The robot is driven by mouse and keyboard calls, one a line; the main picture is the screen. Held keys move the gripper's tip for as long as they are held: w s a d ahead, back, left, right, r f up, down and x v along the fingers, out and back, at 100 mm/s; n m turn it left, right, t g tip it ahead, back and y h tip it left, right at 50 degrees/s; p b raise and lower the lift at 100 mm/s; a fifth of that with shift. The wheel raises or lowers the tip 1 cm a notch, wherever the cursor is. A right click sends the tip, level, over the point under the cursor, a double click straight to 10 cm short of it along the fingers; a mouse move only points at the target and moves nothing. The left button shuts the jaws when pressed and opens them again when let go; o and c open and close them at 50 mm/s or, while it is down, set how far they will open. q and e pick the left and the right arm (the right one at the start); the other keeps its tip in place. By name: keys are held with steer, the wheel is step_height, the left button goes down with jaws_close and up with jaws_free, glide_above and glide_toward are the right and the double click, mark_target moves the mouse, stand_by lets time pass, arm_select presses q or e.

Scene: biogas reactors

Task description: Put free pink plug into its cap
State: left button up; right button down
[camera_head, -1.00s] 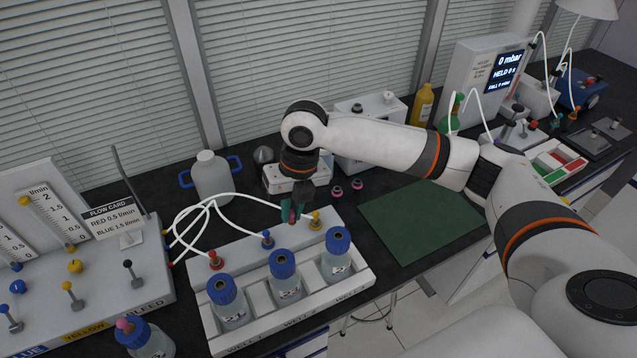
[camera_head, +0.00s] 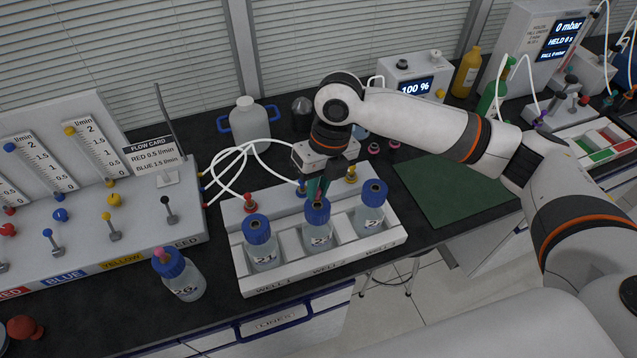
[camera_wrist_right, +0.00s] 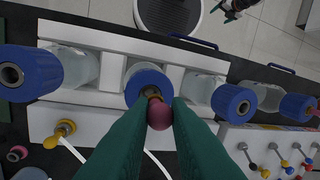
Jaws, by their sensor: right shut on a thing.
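My right gripper (camera_head: 317,188) has teal fingers, shut on a pink plug with a round head (camera_wrist_right: 158,115). It is over the blue cap of the middle bottle (camera_head: 318,211), in the white rack. In the right wrist view, the plug's lower end is at the hole of that cap (camera_wrist_right: 146,77); I cannot tell whether it is inside. In the head view the fingers hide most of the plug. Another bottle, left of the rack, has a pink plug (camera_head: 162,254) in its blue cap. A small dark shape at the right wrist view's top edge may be my left gripper (camera_wrist_right: 230,12).
The rack (camera_head: 284,284) also holds a left bottle (camera_head: 262,250) and a right bottle (camera_head: 370,215), close beside the middle one. Red (camera_head: 250,203) and yellow (camera_head: 351,173) valves and white hoses stand behind. A green mat (camera_head: 450,190) lies clear on the right.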

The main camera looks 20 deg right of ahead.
steer(key=shift+d+f, duration=0.1)
steer(key=shift+f, duration=0.05)
stand_by(0.5)
steer(key=shift+p, duration=0.4)
steer(key=shift+f, duration=0.15)
stand_by(0.5)
steer(key=shift+f, duration=0.75)
stand_by(0.6)
stand_by(0.4)
steer(key=c, duration=1.3)
jaws_free()
steer(key=shift+r, duration=0.1)
